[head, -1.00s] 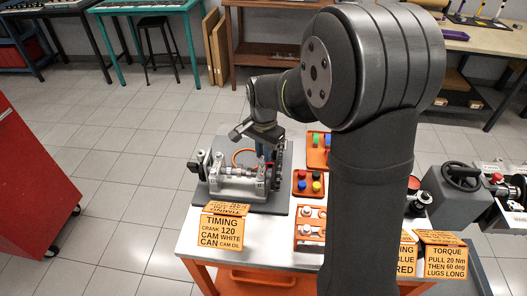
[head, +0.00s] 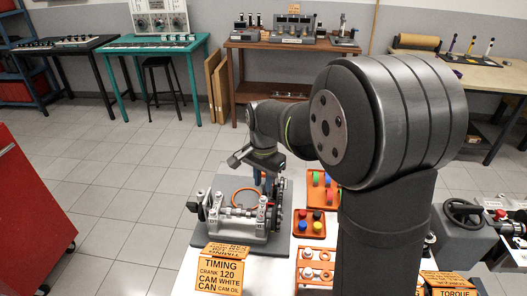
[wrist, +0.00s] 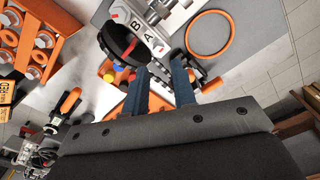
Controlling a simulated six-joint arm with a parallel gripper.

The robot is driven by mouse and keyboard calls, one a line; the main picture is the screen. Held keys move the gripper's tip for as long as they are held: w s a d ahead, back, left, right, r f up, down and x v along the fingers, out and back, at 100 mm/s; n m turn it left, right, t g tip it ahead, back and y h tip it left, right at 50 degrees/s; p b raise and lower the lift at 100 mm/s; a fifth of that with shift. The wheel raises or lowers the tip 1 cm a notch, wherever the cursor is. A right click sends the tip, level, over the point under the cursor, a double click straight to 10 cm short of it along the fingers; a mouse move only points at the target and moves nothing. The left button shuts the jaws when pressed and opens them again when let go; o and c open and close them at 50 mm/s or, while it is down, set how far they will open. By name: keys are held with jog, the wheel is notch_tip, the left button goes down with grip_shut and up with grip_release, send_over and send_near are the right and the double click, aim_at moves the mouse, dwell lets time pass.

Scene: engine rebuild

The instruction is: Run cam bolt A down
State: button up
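The engine fixture (head: 240,218) stands on a grey base plate, with a shaft, silver caps and a dark toothed wheel at its right end. In the wrist view, a light cap bar (wrist: 143,30) carries the letters A and B. A silver bolt head (wrist: 161,46) sits at its A end, near my fingertips. My gripper (wrist: 160,72) has two blue fingers standing apart with a gap between them, and I see nothing held. In the head view my gripper (head: 264,182) points down just behind the fixture's right end. Whether a fingertip touches the bolt or cap cannot be told.
An orange ring (wrist: 209,35) lies on the base plate beside the fixture. A black wheel (wrist: 120,42) with a red mark is close to the fingers. An orange tray of coloured caps (head: 309,222) stands to the right. A timing sign (head: 220,272) stands in front.

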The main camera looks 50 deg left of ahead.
aim_at(263, 199)
notch_tip(263, 199, up, 13)
dwell(0.3)
jog(key=shift+f, duration=0.15)
dwell(0.4)
notch_tip(263, 199, down, 17)
jog(key=shift+f, duration=0.2)
dwell(0.3)
